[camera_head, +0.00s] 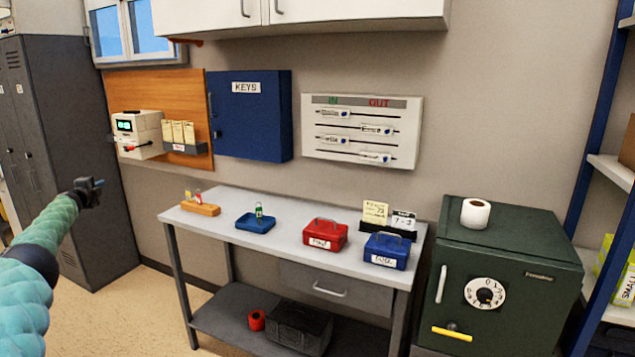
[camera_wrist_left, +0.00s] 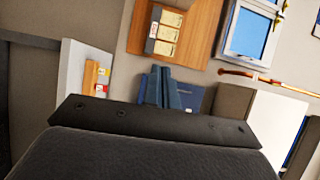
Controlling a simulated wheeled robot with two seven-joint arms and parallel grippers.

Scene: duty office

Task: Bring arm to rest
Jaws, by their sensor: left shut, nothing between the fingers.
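My left arm comes in from the left in the head view. Its gripper (camera_head: 98,184) is raised in front of the grey lockers, to the left of the table and apart from it. The gripper is shut and empty. In the left wrist view its two fingers (camera_wrist_left: 165,88) are together with nothing between them. My right gripper is in neither view.
The grey table (camera_head: 285,222) holds a wooden block (camera_head: 201,208), a blue tray (camera_head: 255,224), a red box (camera_head: 325,235) and a blue box (camera_head: 387,251). A green safe (camera_head: 510,280) stands right. Lockers (camera_head: 60,120) stand left. Floor between lockers and table is clear.

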